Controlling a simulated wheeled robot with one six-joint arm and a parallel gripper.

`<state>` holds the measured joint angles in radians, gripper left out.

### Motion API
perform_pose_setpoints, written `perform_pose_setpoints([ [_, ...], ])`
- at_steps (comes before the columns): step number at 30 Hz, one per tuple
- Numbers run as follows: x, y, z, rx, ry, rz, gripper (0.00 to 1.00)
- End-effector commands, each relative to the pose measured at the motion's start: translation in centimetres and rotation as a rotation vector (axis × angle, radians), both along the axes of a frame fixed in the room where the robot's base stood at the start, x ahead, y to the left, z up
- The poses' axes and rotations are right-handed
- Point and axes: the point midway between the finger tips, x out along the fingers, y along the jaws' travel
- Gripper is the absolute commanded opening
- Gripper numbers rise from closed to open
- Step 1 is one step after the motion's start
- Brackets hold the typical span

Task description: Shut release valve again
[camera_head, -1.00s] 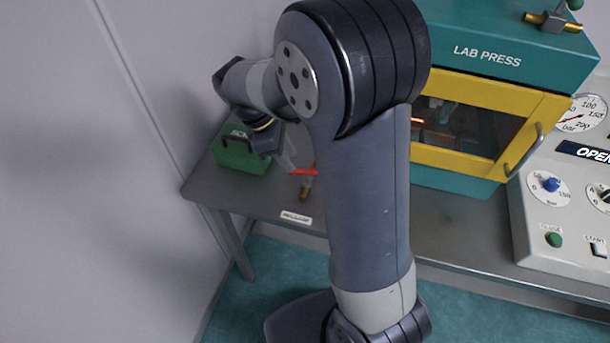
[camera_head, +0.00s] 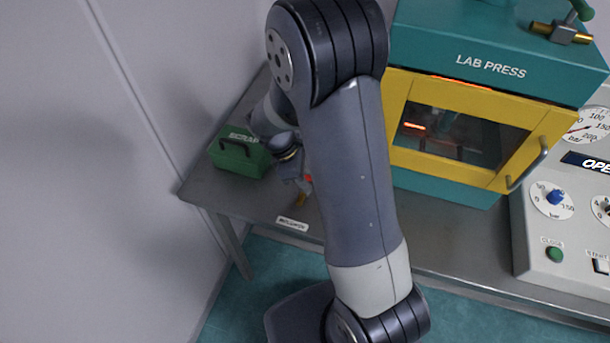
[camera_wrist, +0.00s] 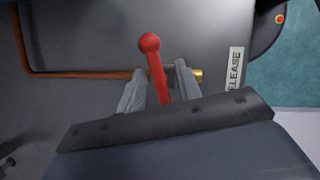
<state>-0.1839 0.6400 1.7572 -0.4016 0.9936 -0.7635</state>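The release valve has a red lever with a round knob (camera_wrist: 150,42) and a brass body (camera_wrist: 198,76) on a copper pipe. In the wrist view the lever slants across the line of the pipe. My gripper (camera_wrist: 159,72) is open, with one finger on each side of the lever and gaps visible beside it. The lower end of the lever is hidden behind my gripper's body. In the head view only a bit of red (camera_head: 308,179) and the brass end (camera_head: 301,199) show beside my gripper; my arm hides the rest.
A RELEASE label (camera_wrist: 235,70) lies on the grey bench (camera_head: 245,208). A green scrap box (camera_head: 240,155) stands just left of my gripper. The lab press (camera_head: 490,75) with its yellow door and the control panel (camera_head: 560,225) are to the right.

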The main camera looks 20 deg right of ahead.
Motion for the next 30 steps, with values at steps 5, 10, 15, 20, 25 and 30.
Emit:
perform_pose_setpoints([
  [5, 0.01, 0.02, 0.01, 0.0, 0.0, 0.0, 0.24],
  [10, 0.0, 0.02, 0.02, 0.0, 0.0, 0.0, 0.1],
  [15, 0.01, 0.02, 0.03, 0.0, 0.0, 0.0, 0.0],
  [20, 0.01, 0.02, 0.03, 0.0, 0.0, -0.005, 0.0],
  [25, 0.08, 0.02, -0.02, 0.001, 0.0, -0.141, 0.0],
  [30, 0.04, -0.01, 0.02, 0.0, 0.001, -0.27, 0.0],
])
